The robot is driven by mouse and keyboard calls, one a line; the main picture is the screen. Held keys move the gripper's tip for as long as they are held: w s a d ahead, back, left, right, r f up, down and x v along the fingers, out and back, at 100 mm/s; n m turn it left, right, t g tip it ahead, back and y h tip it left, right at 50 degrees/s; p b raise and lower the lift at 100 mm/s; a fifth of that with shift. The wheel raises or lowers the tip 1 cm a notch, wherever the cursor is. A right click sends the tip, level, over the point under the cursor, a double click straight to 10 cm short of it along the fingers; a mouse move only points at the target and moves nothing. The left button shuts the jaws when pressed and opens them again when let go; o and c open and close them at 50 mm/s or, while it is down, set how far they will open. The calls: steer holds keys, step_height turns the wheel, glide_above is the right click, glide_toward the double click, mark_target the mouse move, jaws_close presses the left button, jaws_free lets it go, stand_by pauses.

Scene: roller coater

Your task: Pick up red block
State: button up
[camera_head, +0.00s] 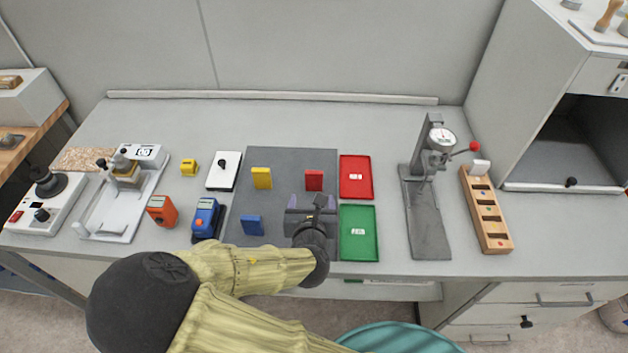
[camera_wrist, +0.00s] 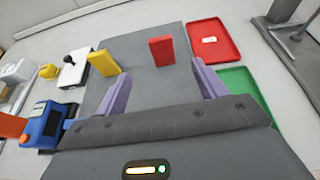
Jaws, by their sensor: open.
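The red block (camera_head: 314,180) stands upright on the dark grey mat (camera_head: 285,160), near the mat's right edge. In the wrist view the red block (camera_wrist: 161,51) shows beyond my fingers, between their lines and nearer the right one. My gripper (camera_head: 311,205) is over the mat on the near side of the block. In the wrist view the purple fingers of my gripper (camera_wrist: 162,85) are spread apart with nothing between them. The block looks apart from both fingers. The gripper's height above the mat is hard to tell.
A yellow block (camera_head: 261,178) and a blue block (camera_head: 252,225) stand on the mat to the left. A red tray (camera_head: 356,188) and a green tray (camera_head: 359,245) lie right of the mat. A gauge stand (camera_head: 428,200) stands farther right.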

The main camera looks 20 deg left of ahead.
mark_target(314, 175)
steer(key=shift+w, duration=0.1)
steer(key=p+x, duration=0.2)
steer(key=x, duration=0.9)
steer(key=shift+f, duration=0.1)
steer(key=shift+w+a+f, duration=0.1)
steer(key=shift+w+f, duration=0.2)
steer(key=shift+w, duration=0.1)
steer(key=shift+w+a+p, duration=0.1)
steer(key=shift+w+p, duration=0.35)
steer(key=shift+p, duration=0.15)
steer(key=p+x, duration=0.1)
steer(key=x, duration=0.2)
steer(key=shift+w, duration=0.15)
steer(key=shift+w+a+f+p, duration=0.15)
steer(key=shift+w+f+p, duration=0.15)
steer(key=shift+w, duration=0.15)
